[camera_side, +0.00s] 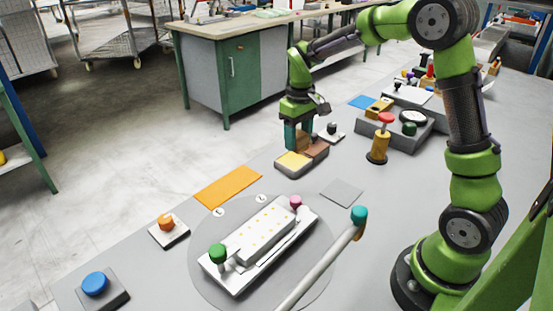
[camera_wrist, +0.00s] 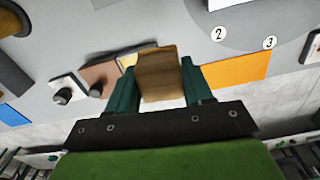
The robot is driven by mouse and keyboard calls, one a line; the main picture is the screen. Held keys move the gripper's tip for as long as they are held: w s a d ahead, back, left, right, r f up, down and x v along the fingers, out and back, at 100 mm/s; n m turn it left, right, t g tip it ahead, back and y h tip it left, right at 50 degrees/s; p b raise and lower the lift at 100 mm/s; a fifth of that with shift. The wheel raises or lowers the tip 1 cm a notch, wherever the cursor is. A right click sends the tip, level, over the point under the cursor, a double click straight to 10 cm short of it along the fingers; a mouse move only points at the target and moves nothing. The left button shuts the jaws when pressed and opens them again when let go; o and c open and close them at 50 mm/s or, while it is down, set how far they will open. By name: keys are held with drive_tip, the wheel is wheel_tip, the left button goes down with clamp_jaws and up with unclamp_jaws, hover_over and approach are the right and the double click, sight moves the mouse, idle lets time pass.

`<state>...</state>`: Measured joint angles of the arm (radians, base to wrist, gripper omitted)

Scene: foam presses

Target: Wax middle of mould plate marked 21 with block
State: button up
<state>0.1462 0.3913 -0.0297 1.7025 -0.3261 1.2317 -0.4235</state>
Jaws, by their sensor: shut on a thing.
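My gripper (camera_side: 298,140) is shut on a brown block (camera_wrist: 160,75), which sits between its green fingers in the wrist view. In the side view the block is low over a tray (camera_side: 281,173) with a yellow pad (camera_side: 292,162) and a brown pad (camera_side: 316,150); I cannot tell whether it touches. A pale mould plate (camera_side: 265,232) with small yellow dots lies on a grey round table (camera_side: 312,268), nearer the camera. The number 21 is not readable. Tags 2 and 3 show on the round table in the wrist view (camera_wrist: 240,30).
An orange mat (camera_side: 228,187) lies left of the round table's far edge. A green knob (camera_side: 217,254) and a pink knob (camera_side: 295,202) stand at the plate's ends. A teal-tipped bar (camera_side: 325,262) slants at its right.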

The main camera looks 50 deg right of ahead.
drive_tip(key=s+a+r+n, duration=0.1)
drive_tip(key=s+a+r, duration=0.4)
drive_tip(key=a, duration=0.2)
drive_tip(key=n, duration=0.9)
hover_over(252, 236)
wheel_tip(252, 236, down, 3)
drive_tip(key=shift+d+f, duration=0.1)
drive_tip(key=shift+f, duration=3.2)
drive_tip(key=shift+d+f, duration=0.5)
drive_tip(key=shift+d, duration=3.25)
drive_tip(key=shift+a, duration=3.9)
drive_tip(key=shift+d, duration=3.9)
drive_tip(key=shift+a, duration=3.9)
wheel_tip(252, 236, up, 8)
drive_tip(key=shift+d, duration=0.15)
